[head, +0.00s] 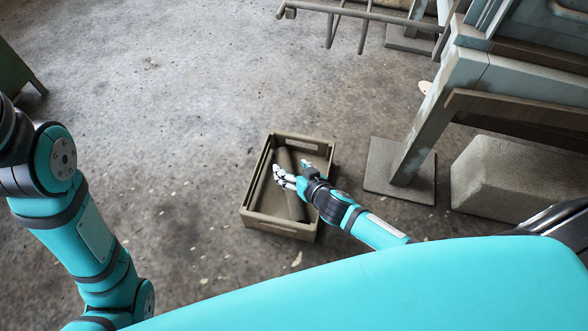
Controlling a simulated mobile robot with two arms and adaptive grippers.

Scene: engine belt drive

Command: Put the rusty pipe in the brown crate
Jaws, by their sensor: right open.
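The brown crate (278,226) stands on the concrete floor near the middle of the head view, its open top facing up. The rusty pipe (295,208) lies inside it, running lengthwise from the far end to the near end. My right gripper (291,171) reaches in over the crate's right wall and is open over the pipe. Its fingers hide the middle of the pipe; I cannot tell whether they touch it. My left arm shows at the left edge, but its gripper is out of view.
A metal frame leg on a square foot plate (399,171) stands just right of the crate. A concrete block (513,178) lies farther right. A metal rail (345,14) hangs at the top. The floor (150,110) left of the crate is clear.

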